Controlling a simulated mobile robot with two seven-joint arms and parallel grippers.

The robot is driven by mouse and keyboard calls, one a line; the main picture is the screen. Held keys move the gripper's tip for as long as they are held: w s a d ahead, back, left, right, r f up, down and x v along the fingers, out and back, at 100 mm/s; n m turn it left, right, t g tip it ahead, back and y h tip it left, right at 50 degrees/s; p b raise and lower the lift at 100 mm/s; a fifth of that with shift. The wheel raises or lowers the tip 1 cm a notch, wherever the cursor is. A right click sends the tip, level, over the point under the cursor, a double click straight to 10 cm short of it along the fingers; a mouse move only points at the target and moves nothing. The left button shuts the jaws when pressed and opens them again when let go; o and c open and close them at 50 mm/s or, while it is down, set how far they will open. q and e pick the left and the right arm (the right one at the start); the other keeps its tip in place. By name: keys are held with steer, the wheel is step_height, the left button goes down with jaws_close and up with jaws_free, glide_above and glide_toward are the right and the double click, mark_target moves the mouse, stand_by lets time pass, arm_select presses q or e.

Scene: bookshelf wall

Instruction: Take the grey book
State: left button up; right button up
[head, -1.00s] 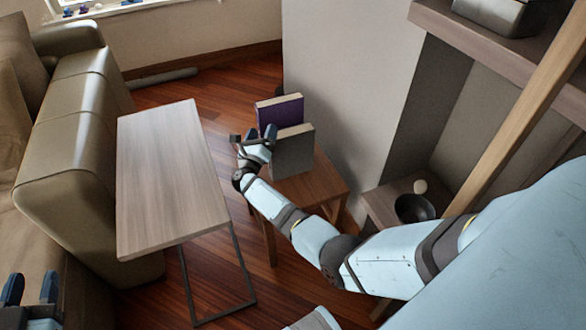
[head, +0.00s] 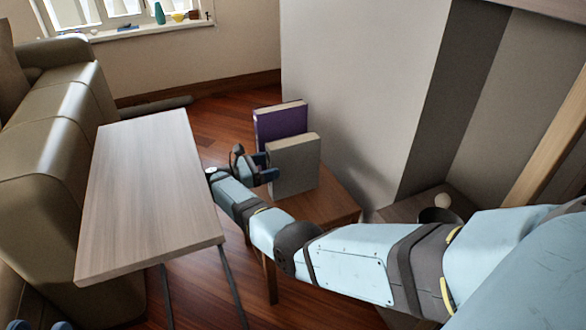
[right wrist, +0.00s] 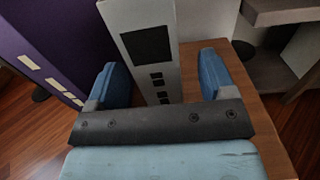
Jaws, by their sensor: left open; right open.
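The grey book (head: 294,166) stands upright on a small wooden side table (head: 330,202), in front of a purple book (head: 281,127). In the right wrist view the grey book's spine (right wrist: 150,50) lies between the two blue fingers of my right gripper (right wrist: 168,85), with gaps on both sides. My right gripper (head: 264,168) is open at the book's left edge in the head view. The purple book (right wrist: 55,45) is left of the left finger in the wrist view. Of my left gripper (head: 40,325), only the blue fingertips show at the bottom left.
A long light wooden table (head: 150,190) stands left of the side table, beside a brown sofa (head: 55,130). A white wall (head: 360,80) rises behind the books. A dark bowl (head: 440,215) and a round pale object (head: 442,200) sit on a low shelf at right.

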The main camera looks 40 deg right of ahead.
mark_target(279, 162)
steer(key=x, duration=0.3)
steer(key=shift+d, duration=0.45)
jaws_close()
steer(key=shift+w+r, duration=0.1)
steer(key=shift+r, duration=0.05)
